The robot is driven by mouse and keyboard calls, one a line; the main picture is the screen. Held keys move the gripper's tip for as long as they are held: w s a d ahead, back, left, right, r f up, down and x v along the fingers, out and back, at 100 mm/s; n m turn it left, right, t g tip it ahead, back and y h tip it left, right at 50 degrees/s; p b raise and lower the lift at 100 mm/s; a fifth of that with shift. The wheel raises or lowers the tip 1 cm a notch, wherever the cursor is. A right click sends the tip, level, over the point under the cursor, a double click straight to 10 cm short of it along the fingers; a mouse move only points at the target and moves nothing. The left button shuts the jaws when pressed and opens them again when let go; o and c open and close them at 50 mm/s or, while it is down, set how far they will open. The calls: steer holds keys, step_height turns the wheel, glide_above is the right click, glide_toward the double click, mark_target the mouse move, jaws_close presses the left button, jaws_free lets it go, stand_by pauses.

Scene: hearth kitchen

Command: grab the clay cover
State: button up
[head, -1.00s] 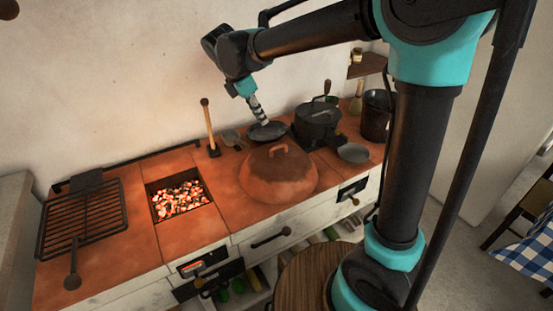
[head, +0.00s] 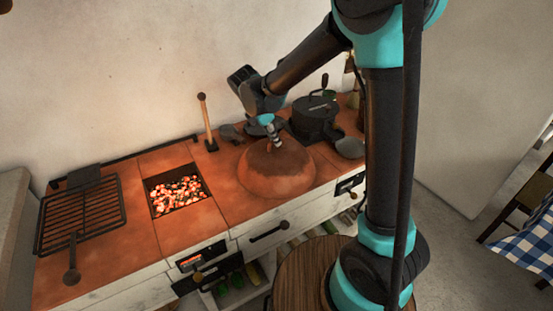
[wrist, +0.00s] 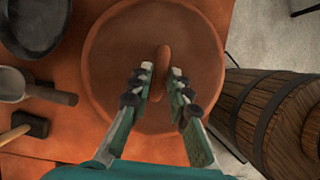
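The clay cover (head: 277,173) is a rounded terracotta dome with a darker top, sitting on the tiled counter right of the coal pit. In the wrist view the clay cover (wrist: 198,42) fills the middle, with its loop handle (wrist: 160,70) near the centre. My gripper (wrist: 161,82) is open, with one finger on each side of the handle and a gap showing at both sides. In the head view my gripper (head: 274,140) is over the top of the cover and hides its handle. I cannot tell how far above the cover the fingertips are.
The pit of glowing coals (head: 178,194) and a grill rack (head: 80,215) are to the left. A wooden bucket (wrist: 275,115) stands close on the right in the wrist view.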

steer(key=shift+x, duration=1.25)
jaws_close()
